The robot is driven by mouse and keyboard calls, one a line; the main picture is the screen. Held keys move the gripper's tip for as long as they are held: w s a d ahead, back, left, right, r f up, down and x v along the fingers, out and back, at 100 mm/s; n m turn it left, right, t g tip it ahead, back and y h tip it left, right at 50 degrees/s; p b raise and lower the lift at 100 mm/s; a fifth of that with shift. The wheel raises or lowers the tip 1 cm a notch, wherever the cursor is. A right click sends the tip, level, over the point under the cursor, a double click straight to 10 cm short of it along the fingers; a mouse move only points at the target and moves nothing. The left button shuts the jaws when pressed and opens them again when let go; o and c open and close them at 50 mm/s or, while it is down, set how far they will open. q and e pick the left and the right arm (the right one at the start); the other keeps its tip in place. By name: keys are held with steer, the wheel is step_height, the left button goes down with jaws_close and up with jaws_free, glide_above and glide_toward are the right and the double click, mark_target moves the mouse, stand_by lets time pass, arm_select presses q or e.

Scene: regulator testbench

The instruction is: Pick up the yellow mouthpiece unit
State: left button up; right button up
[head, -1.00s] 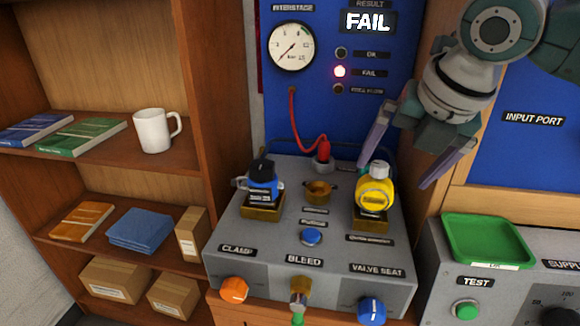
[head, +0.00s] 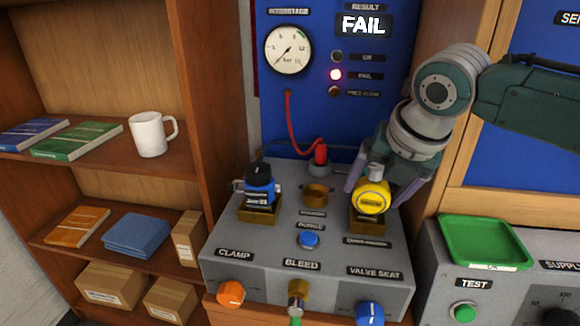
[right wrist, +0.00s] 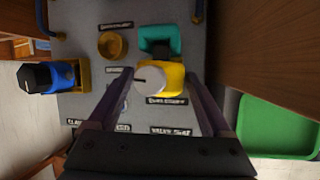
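The yellow mouthpiece unit (head: 371,197) sits on its brass holder (head: 366,223) at the right of the grey bench top. My right gripper (head: 378,200) is open, with one finger on each side of the yellow unit. In the right wrist view the yellow unit (right wrist: 160,79) shows between the two spread fingers, near their tips. A gap shows at the left finger; I cannot tell whether the right finger touches. My left gripper is not in view.
A blue unit with a black knob (head: 259,184) stands on the left holder. An empty brass socket (head: 315,194) lies between them. A red plug with hose (head: 320,152) is behind. A green tray (head: 485,243) stands to the right. The panel display (head: 364,25) reads FAIL.

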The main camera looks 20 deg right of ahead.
steer(key=c, duration=1.2)
steer(key=shift+c, duration=0.2)
